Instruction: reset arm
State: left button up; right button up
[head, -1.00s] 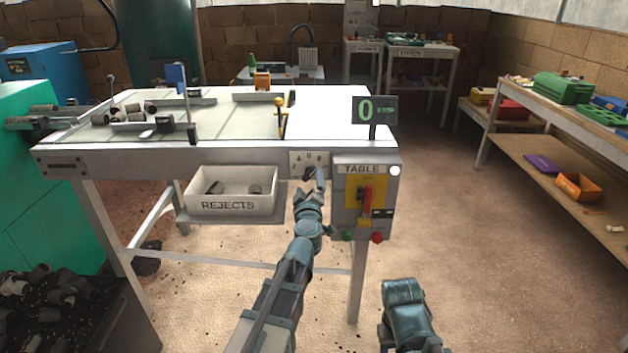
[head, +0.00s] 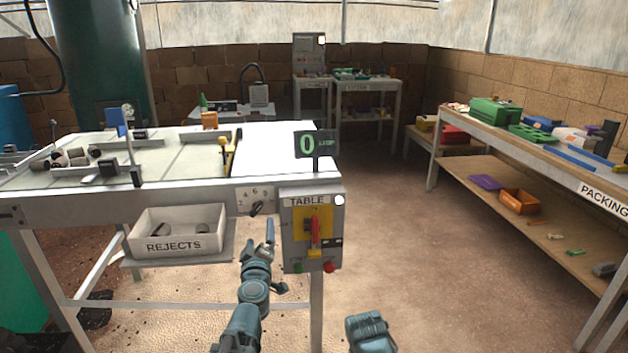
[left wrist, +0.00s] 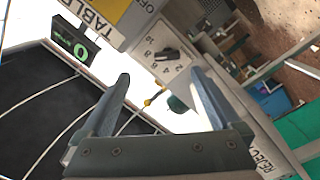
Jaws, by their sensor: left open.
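My left gripper (head: 270,236) is in the lower middle of the head view, in front of the table's front edge, just left of the TABLE switch box (head: 311,240) and below the dial (head: 256,208). In the left wrist view its two fingers (left wrist: 165,95) are spread apart with nothing between them. The dial also shows beyond the fingers there (left wrist: 167,55). My right arm shows only as a blue-grey part at the bottom of the head view; its gripper is not visible.
The REJECTS bin (head: 178,232) hangs at the table's front, left of my left gripper, with a few plugs inside. A display reading 0 (head: 307,146) stands on the table's right corner. A PACKING bench (head: 560,175) runs along the right wall. The floor between is clear.

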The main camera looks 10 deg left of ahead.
pick_arm(q)
jog(key=d+f+m+g+h, duration=0.2)
jog(key=d+f+m+h, duration=0.2)
jog(key=d+m+h, duration=0.55)
jog(key=s+d+f+m+g, duration=0.2)
jog(key=s+d+f+g, duration=0.3)
jog(key=f, duration=0.2)
jog(key=s+a+f+g+y, duration=0.35)
jog(key=s+f+g, duration=0.2)
jog(key=s, duration=0.25)
jog(key=s+a+f+g+y, duration=0.2)
jog(key=s+a+f+g, duration=0.2)
jog(key=s+f, duration=0.25)
jog(key=s+d+r+m+p, duration=0.1)
jog(key=s+d+r+p, duration=0.1)
jog(key=r+p, duration=0.6)
jog(key=s+d+r+m+g+p, duration=0.1)
jog(key=s+d+r+m+p, duration=0.1)
jog(key=d+r+p, duration=0.3)
jog(key=s+d+r+m+y+p, duration=0.1)
jog(key=s+d+r+p, duration=0.1)
jog(key=r+p, duration=1)
jog(key=shift+s+d+r, duration=0.4)
jog(key=shift+d+r, duration=0.3)
jog(key=shift+d, duration=0.05)
jog(key=shift+m+g, duration=0.25)
